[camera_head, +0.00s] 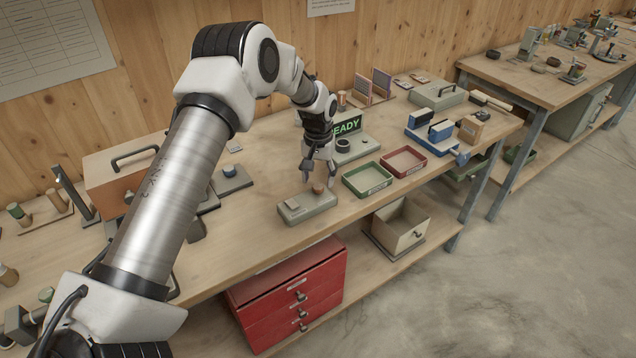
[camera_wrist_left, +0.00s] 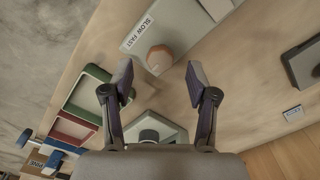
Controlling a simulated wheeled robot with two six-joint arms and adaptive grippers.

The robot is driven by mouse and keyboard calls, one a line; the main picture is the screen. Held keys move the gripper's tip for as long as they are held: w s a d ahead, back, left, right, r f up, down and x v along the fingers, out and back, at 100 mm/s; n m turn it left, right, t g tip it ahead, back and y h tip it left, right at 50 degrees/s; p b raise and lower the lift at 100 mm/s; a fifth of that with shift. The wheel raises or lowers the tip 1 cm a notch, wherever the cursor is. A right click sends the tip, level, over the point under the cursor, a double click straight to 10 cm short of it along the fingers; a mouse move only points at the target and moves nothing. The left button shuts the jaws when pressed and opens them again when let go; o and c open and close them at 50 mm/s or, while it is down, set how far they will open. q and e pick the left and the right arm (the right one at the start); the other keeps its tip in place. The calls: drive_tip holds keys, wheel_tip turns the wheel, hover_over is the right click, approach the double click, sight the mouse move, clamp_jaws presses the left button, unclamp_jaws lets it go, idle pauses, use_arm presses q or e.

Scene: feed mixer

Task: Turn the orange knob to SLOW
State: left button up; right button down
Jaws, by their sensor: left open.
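The orange knob (camera_head: 318,188) sits on top of a grey-green control box (camera_head: 296,212) near the front edge of the bench. In the left wrist view the knob (camera_wrist_left: 159,58) is round and orange-brown, beside a white label (camera_wrist_left: 138,34) reading SLOW FAST. My left gripper (camera_head: 319,180) is directly over the knob in the head view, pointing down. Any contact is not clear. My right gripper is not in view.
A green tray (camera_head: 347,184) and a red tray (camera_head: 425,165) stand right of the box. A READY display (camera_head: 347,127) stands behind. Red drawers (camera_head: 262,291) are below the bench.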

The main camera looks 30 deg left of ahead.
sight(318, 186)
use_arm(q)
wheel_tip(318, 186, up, 9)
drive_tip(key=shift+r, duration=0.2)
idle(0.4)
